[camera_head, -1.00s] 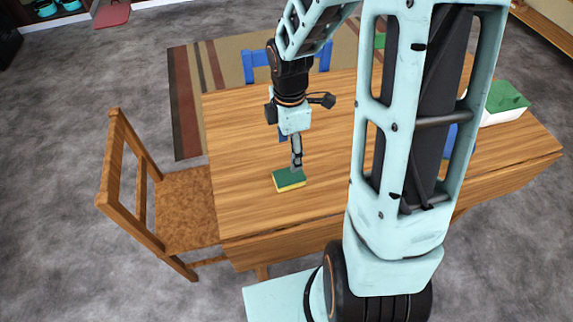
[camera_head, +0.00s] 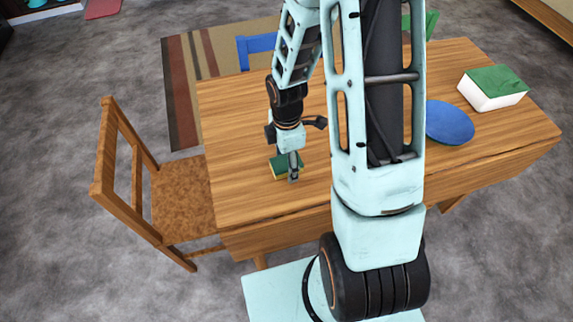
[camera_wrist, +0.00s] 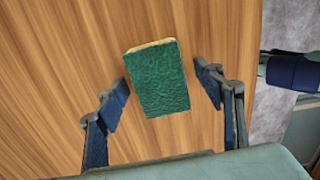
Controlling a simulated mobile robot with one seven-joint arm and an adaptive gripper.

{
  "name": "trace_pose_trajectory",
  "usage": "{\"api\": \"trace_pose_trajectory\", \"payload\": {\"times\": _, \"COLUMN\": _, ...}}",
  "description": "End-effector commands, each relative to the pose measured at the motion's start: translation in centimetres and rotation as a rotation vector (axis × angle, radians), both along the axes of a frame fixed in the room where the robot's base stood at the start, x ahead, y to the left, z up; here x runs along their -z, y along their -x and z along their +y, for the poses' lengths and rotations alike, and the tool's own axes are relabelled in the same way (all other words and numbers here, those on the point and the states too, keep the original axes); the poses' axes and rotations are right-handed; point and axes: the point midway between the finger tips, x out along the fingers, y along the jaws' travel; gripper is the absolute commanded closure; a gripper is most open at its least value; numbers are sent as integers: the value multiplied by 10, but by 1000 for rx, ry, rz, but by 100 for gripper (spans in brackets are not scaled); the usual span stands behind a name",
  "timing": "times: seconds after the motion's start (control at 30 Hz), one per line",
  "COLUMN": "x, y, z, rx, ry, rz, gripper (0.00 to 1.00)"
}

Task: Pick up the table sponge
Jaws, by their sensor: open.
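The table sponge (camera_wrist: 157,80) is a small block with a green top and a yellowish side, lying flat on the wooden table. In the wrist view it lies between and slightly beyond my two open fingers, with bare table visible on both sides. In the head view the sponge (camera_head: 279,167) is partly hidden by my gripper (camera_head: 292,169), which is right over its near right part. My gripper (camera_wrist: 162,92) is open and empty in the wrist view. I cannot tell its exact height above the table.
The wooden table (camera_head: 240,120) is clear around the sponge. A blue round plate (camera_head: 450,122) and a white box with a green top (camera_head: 493,88) are at the right. A wooden chair (camera_head: 183,200) stands at the left; a blue chair (camera_head: 256,45) stands behind.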

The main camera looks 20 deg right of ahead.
Motion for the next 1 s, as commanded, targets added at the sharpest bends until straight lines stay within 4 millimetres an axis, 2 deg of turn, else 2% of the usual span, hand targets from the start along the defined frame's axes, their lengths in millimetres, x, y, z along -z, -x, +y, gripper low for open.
{"api": "trace_pose_trajectory", "payload": {"times": 0.2, "x": 0, "y": 0, "z": 0, "rx": 0, "ry": 0, "rz": -1, "gripper": 38}}
{"api": "trace_pose_trajectory", "payload": {"times": 0.53, "x": 0, "y": 0, "z": 0, "rx": 0, "ry": 0, "rz": -1, "gripper": 74}}
{"api": "trace_pose_trajectory", "payload": {"times": 0.83, "x": -1, "y": 0, "z": 0, "rx": 0, "ry": 0, "rz": -1, "gripper": 75}}
{"api": "trace_pose_trajectory", "payload": {"times": 1.0, "x": -12, "y": -1, "z": 0, "rx": 0, "ry": -1, "rz": -3, "gripper": 75}}
